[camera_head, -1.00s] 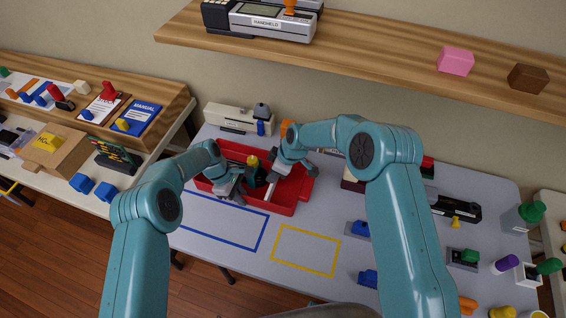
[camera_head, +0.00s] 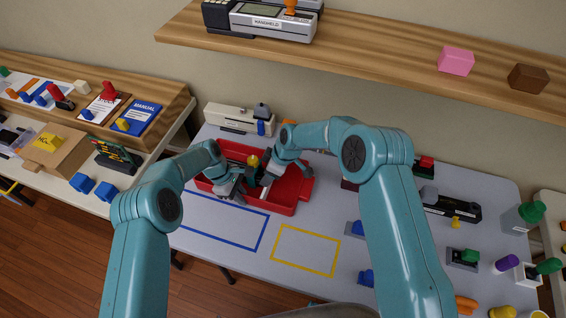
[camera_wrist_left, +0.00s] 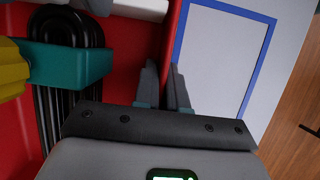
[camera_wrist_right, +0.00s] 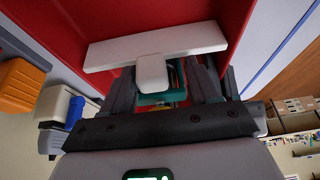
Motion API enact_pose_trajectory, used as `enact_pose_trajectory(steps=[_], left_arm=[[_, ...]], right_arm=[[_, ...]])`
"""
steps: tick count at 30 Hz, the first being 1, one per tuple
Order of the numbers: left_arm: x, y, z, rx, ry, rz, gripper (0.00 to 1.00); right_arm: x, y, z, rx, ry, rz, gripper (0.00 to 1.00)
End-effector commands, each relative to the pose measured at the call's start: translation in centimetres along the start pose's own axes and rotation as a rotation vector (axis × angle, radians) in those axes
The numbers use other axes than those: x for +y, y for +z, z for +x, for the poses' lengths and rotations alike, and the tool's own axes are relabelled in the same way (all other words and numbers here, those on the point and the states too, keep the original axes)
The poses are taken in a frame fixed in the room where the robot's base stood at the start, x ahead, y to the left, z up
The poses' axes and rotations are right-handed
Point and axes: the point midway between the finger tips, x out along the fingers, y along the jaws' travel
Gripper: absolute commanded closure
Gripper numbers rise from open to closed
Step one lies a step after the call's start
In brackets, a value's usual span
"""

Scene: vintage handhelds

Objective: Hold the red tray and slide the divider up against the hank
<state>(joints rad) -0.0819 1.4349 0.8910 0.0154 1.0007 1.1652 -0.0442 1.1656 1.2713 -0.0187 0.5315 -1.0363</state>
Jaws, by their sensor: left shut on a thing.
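The red tray (camera_head: 293,192) lies on the table. My left gripper (camera_head: 236,190) is shut on its front wall, which shows between the fingers in the left wrist view (camera_wrist_left: 164,80). The hank, a black coil with a teal band (camera_wrist_left: 70,66) and a yellow knob (camera_head: 253,161), sits inside the tray near the left gripper. The white divider (camera_wrist_right: 190,40), a bar with a tab, shows in the right wrist view; the head view hides most of it. My right gripper (camera_wrist_right: 163,80) is open at the tab, with the hank's teal band partly visible beyond. Exact contact is hidden.
Blue (camera_head: 226,222) and yellow (camera_head: 306,250) outlined areas lie in front of the tray. A white device (camera_head: 232,117) stands behind it. Blue blocks and other small items crowd the table's right side. A wooden shelf (camera_head: 380,55) runs above.

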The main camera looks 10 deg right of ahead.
Motion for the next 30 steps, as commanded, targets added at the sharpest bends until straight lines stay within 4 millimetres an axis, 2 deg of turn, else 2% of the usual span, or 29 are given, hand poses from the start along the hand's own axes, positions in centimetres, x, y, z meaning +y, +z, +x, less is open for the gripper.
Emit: enact_pose_trajectory(steps=[8,11,21,25,30], left_arm=[[-0.2,-0.1,0.4,-0.001,-0.006,-0.001,1.0],[-0.2,-0.1,0.4,-0.001,-0.006,-0.001,1.0],[-0.3,-0.1,0.4,-0.001,-0.007,-0.001,1.0],[-0.3,-0.1,0.4,-0.001,-0.008,-0.001,1.0],[-0.3,-0.1,0.4,-0.001,-0.008,-0.001,1.0]], right_arm=[[0.4,0.0,-0.6,0.004,0.01,0.001,0.4],[0.5,-0.1,-2.0,0.005,0.012,0.0,0.4],[0.1,0.0,-9.6,0.005,0.01,0.0,0.4],[0.0,0.0,-11.3,0.004,0.009,0.0,0.4],[-0.1,0.0,-12.2,0.003,0.007,0.0,0.4]])
